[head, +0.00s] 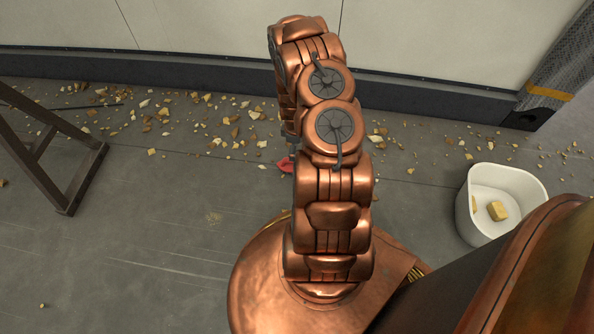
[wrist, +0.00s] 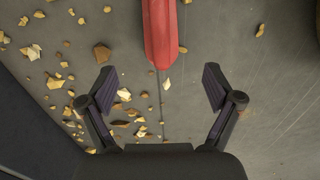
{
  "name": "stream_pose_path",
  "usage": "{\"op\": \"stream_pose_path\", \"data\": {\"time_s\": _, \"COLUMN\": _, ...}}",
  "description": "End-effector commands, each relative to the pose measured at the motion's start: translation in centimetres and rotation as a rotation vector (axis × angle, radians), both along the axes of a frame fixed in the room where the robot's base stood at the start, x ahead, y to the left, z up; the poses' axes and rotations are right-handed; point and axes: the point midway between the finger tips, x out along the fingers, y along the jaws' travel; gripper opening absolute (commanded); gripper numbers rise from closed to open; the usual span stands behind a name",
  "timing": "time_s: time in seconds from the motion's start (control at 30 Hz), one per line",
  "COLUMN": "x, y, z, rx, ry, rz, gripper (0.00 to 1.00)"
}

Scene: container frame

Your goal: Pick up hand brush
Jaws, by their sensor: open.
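The hand brush shows as a red handle (wrist: 161,30) at the top middle of the wrist view, running out of the picture at the top; no bristles show there. In the head view only a small red piece (head: 285,164) shows beside my arm; the rest is hidden behind the arm. My gripper (wrist: 165,88) is open and empty in the wrist view. Its two fingers stand apart, and the handle's near end lies beyond and between them, not touching either finger. In the head view my gripper is hidden by the arm.
Broken yellowish chips (head: 205,110) are scattered over the grey floor along the wall. A white bin (head: 466,212) with a yellow block (head: 497,210) inside stands at the right. A dark metal frame (head: 72,188) stands at the left. The floor at lower left is mostly clear.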

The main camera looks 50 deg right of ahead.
Motion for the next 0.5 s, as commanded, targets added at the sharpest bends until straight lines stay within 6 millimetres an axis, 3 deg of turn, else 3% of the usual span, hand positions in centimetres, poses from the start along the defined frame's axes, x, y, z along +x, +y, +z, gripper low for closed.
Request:
{"op": "stream_pose_path", "data": {"time_s": 0.03, "x": -0.3, "y": -0.1, "z": -1.8, "rx": 0.003, "ry": -0.001, "rz": 0.005, "gripper": 0.9}}
{"op": "stream_pose_path", "data": {"time_s": 0.1, "x": -0.6, "y": -0.1, "z": -3.0, "rx": 0.006, "ry": -0.003, "rz": 0.013, "gripper": 0.9}}
{"op": "stream_pose_path", "data": {"time_s": 0.5, "x": -0.6, "y": -0.4, "z": -6.5, "rx": 0.003, "ry": -0.01, "rz": 0.025, "gripper": 0.9}}
